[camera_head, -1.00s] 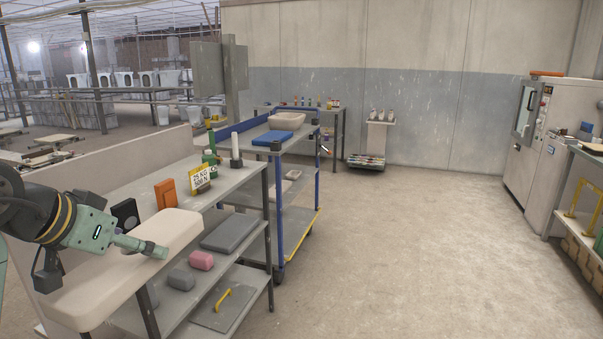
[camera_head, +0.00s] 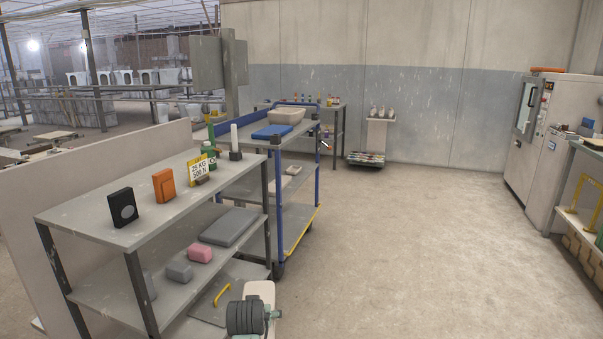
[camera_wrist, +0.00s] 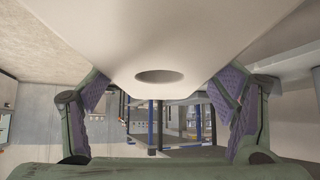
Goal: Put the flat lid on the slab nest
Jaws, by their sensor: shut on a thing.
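A large smooth cream piece, which looks like the flat lid (camera_wrist: 160,35), fills the top of the wrist view. It has a dark oval opening or recess in its near face. My gripper (camera_wrist: 162,95) is shut on it, with a purple-padded finger on each side. In the head view part of the lid (camera_head: 263,291) shows at the bottom, beside the grey shelf unit and mostly hidden by my wrist. The fingers are hidden there. I cannot tell which thing is the slab nest.
The shelf unit (camera_head: 95,228) holds a black box (camera_head: 123,207), an orange box (camera_head: 164,185), a grey slab (camera_head: 230,227) and pink and grey blocks. A blue-framed cart (camera_head: 277,214) with a beige basin (camera_head: 287,115) stands behind. Open floor (camera_head: 420,250) lies to the right.

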